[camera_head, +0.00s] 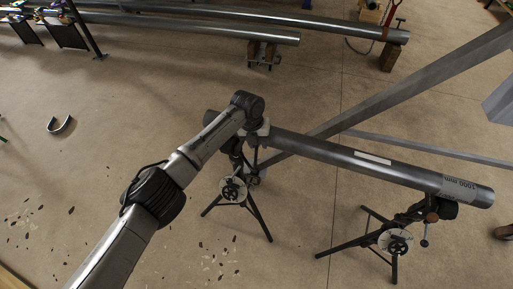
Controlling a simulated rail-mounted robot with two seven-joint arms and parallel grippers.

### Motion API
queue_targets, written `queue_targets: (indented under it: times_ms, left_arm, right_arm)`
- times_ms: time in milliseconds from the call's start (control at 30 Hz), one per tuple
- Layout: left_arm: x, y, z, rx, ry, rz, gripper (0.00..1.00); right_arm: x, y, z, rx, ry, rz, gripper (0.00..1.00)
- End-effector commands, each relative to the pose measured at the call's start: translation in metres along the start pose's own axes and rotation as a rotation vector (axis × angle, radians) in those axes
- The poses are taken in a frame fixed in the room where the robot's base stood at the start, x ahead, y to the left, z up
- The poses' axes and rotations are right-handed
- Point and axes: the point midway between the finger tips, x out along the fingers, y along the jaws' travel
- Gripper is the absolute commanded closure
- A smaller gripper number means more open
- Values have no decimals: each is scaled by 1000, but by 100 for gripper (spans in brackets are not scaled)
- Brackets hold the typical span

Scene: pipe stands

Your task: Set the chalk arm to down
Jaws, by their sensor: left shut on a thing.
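A grey pipe (330,154) with a white label lies across two tripod pipe stands, sloping down to the right in the camera_head view. The left stand (234,190) and the right stand (395,241) each carry a round pale dial. My left arm comes in from the lower left. My left gripper (258,133) is at the head of the left stand, against the pipe near its left end, and is shut on a small part there. The wrist hides the fingertips and most of that part. I cannot make out the chalk arm clearly. My right gripper is not in view.
Long pipes (200,24) lie along the back on low supports. A grey beam (420,82) slants behind the pipe to the upper right. A curved metal piece (60,125) lies on the floor at the left. Floor between is mostly clear, with scattered flakes at the lower left.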

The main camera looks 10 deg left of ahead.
Motion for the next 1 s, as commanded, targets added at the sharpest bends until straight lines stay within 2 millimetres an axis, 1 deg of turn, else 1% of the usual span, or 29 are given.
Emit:
queue_targets:
  times_ms: [100,567,600,833,1000]
  left_arm:
    - [0,-1,2,0,-7,-4,100]
    - [0,-1,2,1,-6,-5,100]
    - [0,-1,2,1,-6,-5,66]
    - [0,-1,2,0,-3,-3,44]
    - [0,0,2,0,-1,-2,44]
  right_arm:
    - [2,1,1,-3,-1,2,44]
    - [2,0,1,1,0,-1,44]
    - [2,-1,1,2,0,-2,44]
    - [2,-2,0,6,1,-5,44]
    - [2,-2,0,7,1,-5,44]
